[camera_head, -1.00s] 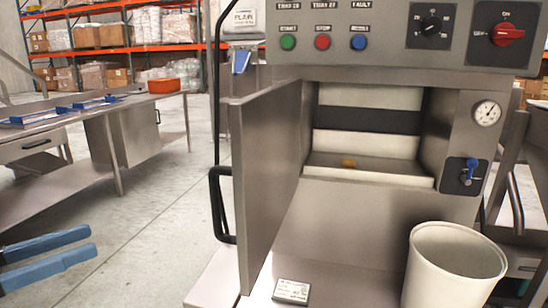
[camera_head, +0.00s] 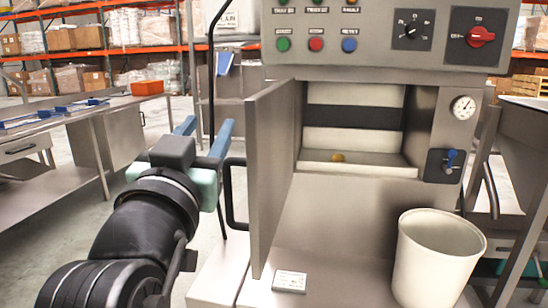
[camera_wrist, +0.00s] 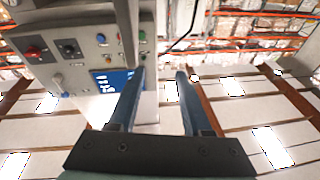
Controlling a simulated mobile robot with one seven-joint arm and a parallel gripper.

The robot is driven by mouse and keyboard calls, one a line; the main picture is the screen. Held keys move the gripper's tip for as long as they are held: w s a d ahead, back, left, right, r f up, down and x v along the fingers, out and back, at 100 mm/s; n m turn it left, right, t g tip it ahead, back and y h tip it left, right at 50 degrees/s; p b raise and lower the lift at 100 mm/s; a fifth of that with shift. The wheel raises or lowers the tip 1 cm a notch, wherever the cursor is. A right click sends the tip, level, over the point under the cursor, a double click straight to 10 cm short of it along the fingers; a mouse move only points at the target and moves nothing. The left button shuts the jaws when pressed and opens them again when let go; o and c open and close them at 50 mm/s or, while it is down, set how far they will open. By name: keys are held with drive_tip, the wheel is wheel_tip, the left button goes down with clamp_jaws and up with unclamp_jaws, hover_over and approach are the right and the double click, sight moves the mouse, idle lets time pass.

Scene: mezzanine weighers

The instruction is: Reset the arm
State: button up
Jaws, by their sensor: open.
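My gripper (camera_head: 204,132) is open and empty in the head view, with two blue fingers pointing away from me. It is raised left of the machine's open door (camera_head: 272,170), close to the door's black handle (camera_head: 232,195). In the wrist view my gripper (camera_wrist: 158,82) shows its two blue fingers apart with nothing between them. The wrist view is tilted, with the machine's control panel (camera_wrist: 72,48) at upper left. The machine's chamber (camera_head: 355,125) stands open with a small orange-yellow piece (camera_head: 338,157) on its floor.
A white bin (camera_head: 438,255) stands at the front right of the machine. A small label card (camera_head: 290,281) lies on the ledge by the door. A steel table (camera_head: 60,120) with blue trays and an orange box (camera_head: 147,88) is at left. Shelving stands behind.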

drive_tip(key=s+d+r+n+t+y+p, duration=0.1)
drive_tip(key=s+d+r+t, duration=0.35)
drive_tip(key=s+r, duration=0.3)
drive_tip(key=s+d+r+n+t+p, duration=0.1)
drive_tip(key=s+d+r+t, duration=0.2)
drive_tip(key=s+d+r, duration=0.4)
wheel_tip(320, 180, up, 28)
drive_tip(key=a+p, duration=0.2)
drive_tip(key=p, duration=2.7)
drive_tip(key=shift+s+a+r+g, duration=0.15)
drive_tip(key=shift+s+a+g, duration=0.2)
drive_tip(key=shift+s+a, duration=0.05)
